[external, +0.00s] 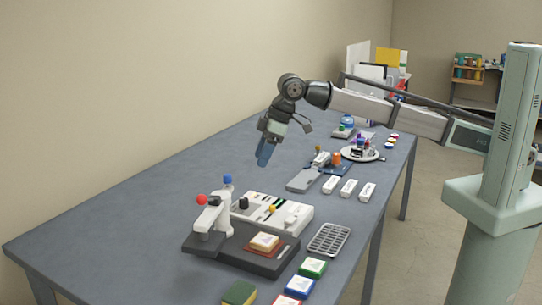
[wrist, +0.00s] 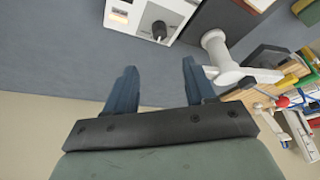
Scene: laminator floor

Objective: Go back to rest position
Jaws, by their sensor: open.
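My gripper (external: 264,155) hangs above the blue-grey table (external: 120,225), over its back part, with its blue fingers pointing down. In the wrist view my gripper (wrist: 157,88) has its two blue fingers spread apart with nothing between them. The fingers are clear of the things on the table. The arm reaches in from the right side of the external view, bent at the joint above the table.
A white-and-black machine (external: 272,212) and a dark press with a white lever arm (external: 220,218) stand below and in front. A grey slotted tray (external: 329,240), several white blocks (external: 348,188) and a round plate (external: 375,154) lie nearby. The table's left part is clear.

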